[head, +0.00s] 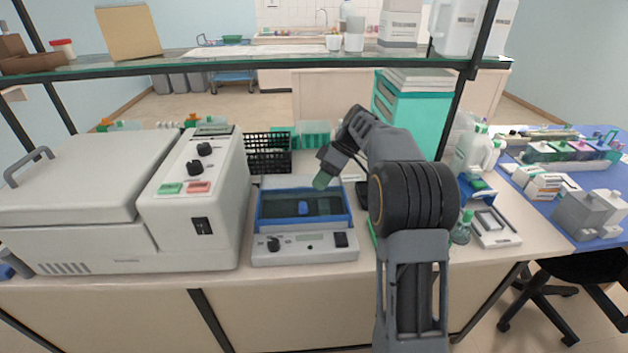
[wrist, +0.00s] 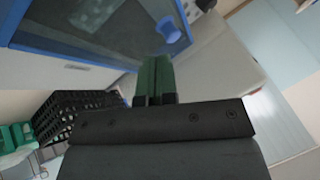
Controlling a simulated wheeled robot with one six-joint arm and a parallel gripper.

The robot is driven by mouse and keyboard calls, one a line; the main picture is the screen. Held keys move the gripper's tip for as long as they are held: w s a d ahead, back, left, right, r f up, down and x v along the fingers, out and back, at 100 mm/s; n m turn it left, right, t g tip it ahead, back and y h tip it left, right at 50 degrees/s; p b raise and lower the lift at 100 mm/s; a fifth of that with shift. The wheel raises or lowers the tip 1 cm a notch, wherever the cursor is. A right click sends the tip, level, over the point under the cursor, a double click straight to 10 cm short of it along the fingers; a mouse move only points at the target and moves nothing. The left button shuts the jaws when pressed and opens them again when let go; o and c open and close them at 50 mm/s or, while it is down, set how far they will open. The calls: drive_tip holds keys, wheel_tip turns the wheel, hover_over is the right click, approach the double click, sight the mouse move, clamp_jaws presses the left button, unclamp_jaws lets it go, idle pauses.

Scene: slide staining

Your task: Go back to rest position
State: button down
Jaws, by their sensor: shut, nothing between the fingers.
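My gripper (head: 321,182) has green fingers and hangs over the right rear part of a blue-rimmed bath device (head: 268,222) on the bench. In the wrist view the two green fingers (wrist: 153,78) lie together with nothing between them. The blue rim of the device (wrist: 75,56) shows beyond the fingers at the upper left. A small blue piece (head: 304,208) sits inside the device's dark basin; in the wrist view the blue piece (wrist: 170,31) is just past the fingertips. My arm hides part of the bench to the right of the device.
A large white machine with knobs (head: 205,215) stands left of the device. A black basket (head: 268,153) is behind it. A glass shelf (head: 250,58) spans above the bench. Bottles (head: 475,150) and a teal drawer unit (head: 412,110) stand to the right.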

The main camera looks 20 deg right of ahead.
drive_tip(key=d+m+p, duration=0.2)
drive_tip(key=m, duration=0.1)
drive_tip(key=w+d+m+h+p, duration=0.1)
drive_tip(key=d, duration=0.1)
drive_tip(key=shift+w+r+t, duration=0.1)
drive_tip(key=shift+r+t, duration=0.2)
drive_tip(key=shift+r, duration=0.05)
drive_tip(key=s+f+m+h, duration=0.1)
drive_tip(key=m, duration=0.1)
drive_tip(key=s+f+m, duration=0.1)
drive_tip(key=s+m, duration=0.1)
drive_tip(key=shift+s+d+f+m+h, duration=0.2)
drive_tip(key=shift+s+m+h, duration=0.1)
drive_tip(key=shift+h, duration=0.1)
drive_tip(key=s+a+m+h, duration=0.1)
drive_tip(key=s, duration=0.3)
drive_tip(key=s+m+t+h, duration=0.1)
drive_tip(key=s+m, duration=0.1)
drive_tip(key=s, duration=0.2)
drive_tip(key=s+a+m+t+h, duration=0.1)
drive_tip(key=s, duration=0.3)
drive_tip(key=shift+a+r+h, duration=0.15)
drive_tip(key=shift+a+h, duration=0.2)
drive_tip(key=shift+h, duration=0.05)
drive_tip(key=s+a+r+t, duration=0.2)
drive_tip(key=s+a+t, duration=0.1)
drive_tip(key=s, duration=0.5)
drive_tip(key=shift+s+r+n+h, duration=0.15)
drive_tip(key=shift+s+n+h, duration=0.05)
drive_tip(key=shift+n+h, duration=0.2)
